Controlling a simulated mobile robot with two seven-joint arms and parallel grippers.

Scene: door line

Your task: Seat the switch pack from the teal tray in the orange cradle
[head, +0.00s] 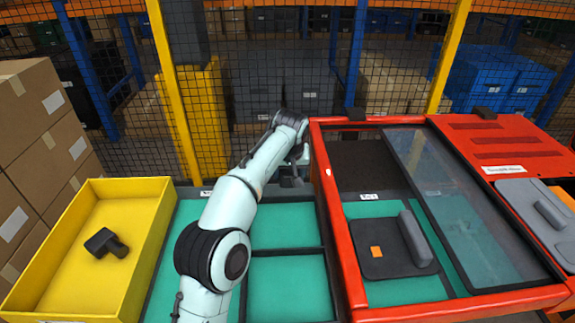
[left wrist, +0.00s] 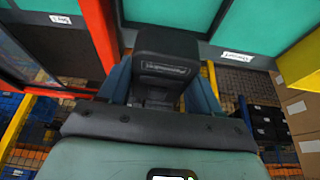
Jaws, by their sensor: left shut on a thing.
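My left gripper (head: 293,172) is over the far part of the teal tray (head: 285,285), close to the left side of a red-orange frame. In the left wrist view my left gripper (left wrist: 163,92) is shut on a dark block with a pale label, which I take as the switch pack (left wrist: 168,55). In the head view the arm and gripper mostly hide this block. A dark panel with a small orange square (head: 376,252) and a grey bar lies inside the red-orange frame (head: 340,225); I cannot make out a separate orange cradle. My right gripper is out of view.
A clear pane (head: 455,215) covers the right part of the red-orange frame. A yellow bin (head: 150,215) at left holds a dark part (head: 106,243). Cardboard boxes (head: 35,130) are stacked at far left. A mesh fence with yellow posts (head: 172,90) stands behind.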

